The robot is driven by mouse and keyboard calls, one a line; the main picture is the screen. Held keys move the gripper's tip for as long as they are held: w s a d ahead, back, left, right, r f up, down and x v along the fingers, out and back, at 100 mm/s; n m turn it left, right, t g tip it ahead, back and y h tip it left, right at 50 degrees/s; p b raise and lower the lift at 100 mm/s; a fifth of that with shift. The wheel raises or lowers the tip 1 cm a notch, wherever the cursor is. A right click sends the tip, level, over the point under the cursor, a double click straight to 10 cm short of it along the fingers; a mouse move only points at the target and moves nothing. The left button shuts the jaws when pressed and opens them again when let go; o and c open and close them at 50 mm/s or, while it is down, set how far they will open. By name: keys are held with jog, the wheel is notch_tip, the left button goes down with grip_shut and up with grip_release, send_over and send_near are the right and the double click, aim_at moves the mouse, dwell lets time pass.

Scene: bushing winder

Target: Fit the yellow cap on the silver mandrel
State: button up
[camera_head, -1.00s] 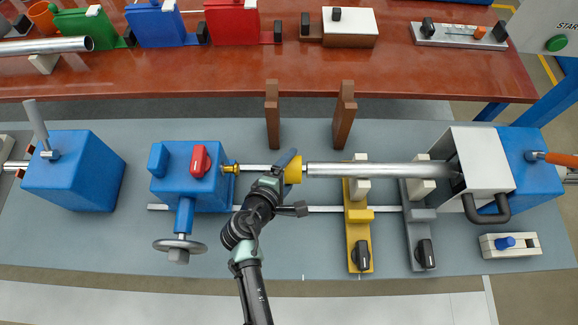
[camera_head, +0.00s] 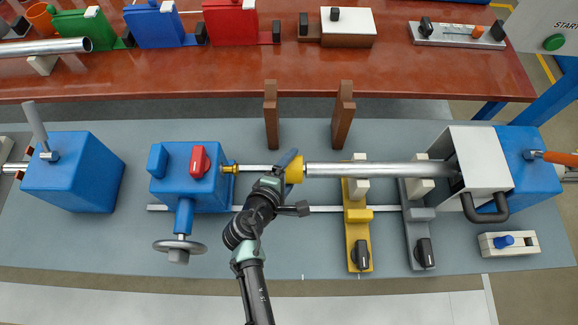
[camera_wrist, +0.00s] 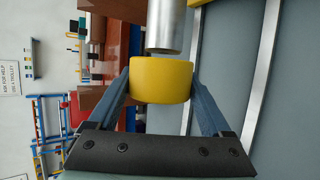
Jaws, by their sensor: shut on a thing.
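The yellow cap (camera_head: 294,169) is held between the two fingers of my gripper (camera_head: 287,165). In the wrist view the cap (camera_wrist: 161,80) sits level between the blue-grey fingertips of my gripper (camera_wrist: 161,88). The silver mandrel (camera_head: 375,170) lies horizontally, its left end facing the cap. In the head view a small gap shows between cap and mandrel end. In the wrist view the mandrel (camera_wrist: 166,25) stands just beyond the cap, nearly in line and slightly right of its middle. The cap's far face is hidden.
A blue tailstock (camera_head: 200,178) with a red knob and a thin rod stands left of the cap. A yellow support (camera_head: 359,230) and a grey support (camera_head: 419,220) stand under the mandrel. Two brown posts (camera_head: 271,115) stand behind. The chuck housing (camera_head: 490,150) is at right.

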aim_at(308, 170)
jog(key=shift+d+p, duration=0.3)
jog(key=shift+d, duration=1)
jog(key=shift+d, duration=0.2)
jog(key=shift+d, duration=0.6)
dwell(0.3)
jog(key=o, duration=1.3)
jog(key=shift+o, duration=0.2)
